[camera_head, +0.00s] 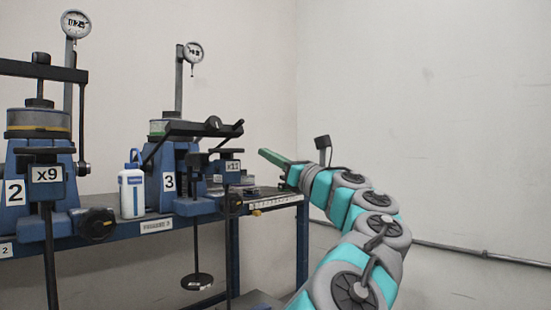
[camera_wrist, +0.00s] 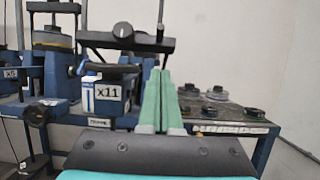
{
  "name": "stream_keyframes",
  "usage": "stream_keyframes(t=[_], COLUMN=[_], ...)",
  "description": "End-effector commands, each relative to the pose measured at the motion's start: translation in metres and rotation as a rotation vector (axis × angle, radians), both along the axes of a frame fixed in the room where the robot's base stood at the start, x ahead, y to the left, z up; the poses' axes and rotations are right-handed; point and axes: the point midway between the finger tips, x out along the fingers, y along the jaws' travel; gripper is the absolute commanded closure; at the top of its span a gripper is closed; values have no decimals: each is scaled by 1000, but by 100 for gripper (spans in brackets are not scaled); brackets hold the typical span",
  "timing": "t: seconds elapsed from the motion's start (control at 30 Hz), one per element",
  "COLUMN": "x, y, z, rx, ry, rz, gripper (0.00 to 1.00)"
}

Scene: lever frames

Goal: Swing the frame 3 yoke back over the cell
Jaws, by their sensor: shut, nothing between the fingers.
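Frame 3 is a blue stand with a "3" plate (camera_head: 168,181). Its cell (camera_head: 158,128), with a green band, sits on top at the left. The frame 3 yoke (camera_head: 200,130) is a black bar with a round knob, lying to the front and right of the cell rather than squarely over it. In the wrist view the yoke (camera_wrist: 145,45) crosses ahead of my fingers, at upper left. My gripper (camera_head: 264,153) has green fingers, shut and empty, to the right of the yoke's end and a little lower. In the wrist view the gripper (camera_wrist: 160,72) points forward, its fingers together. I see no contact with the yoke.
Frame 2 (camera_head: 15,192) stands at the left, its yoke (camera_head: 42,70) over its cell. A white bottle (camera_head: 132,190) stands between the frames. A dial gauge (camera_head: 193,52) rises on a post behind frame 3. Several dark discs (camera_wrist: 217,93) lie on the bench's right end.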

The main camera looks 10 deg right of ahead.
Motion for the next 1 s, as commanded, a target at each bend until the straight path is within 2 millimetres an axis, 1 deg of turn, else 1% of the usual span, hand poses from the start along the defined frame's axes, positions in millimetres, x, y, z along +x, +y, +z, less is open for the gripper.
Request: stream_keyframes(t=[0.03, 0.2, 0.47, 0.5, 0.7, 1.0], x=[6, 22, 45, 47, 53, 58], y=[4, 16, 30, 33, 37, 39], z=[3, 11, 21, 25, 44, 56], rx=[1, -1, 1, 0, -1, 1], ry=[-1, 0, 0, -1, -1, 0], rz=[2, 2, 0, 2, 1, -3], gripper=[100, 100, 100, 100, 100, 100])
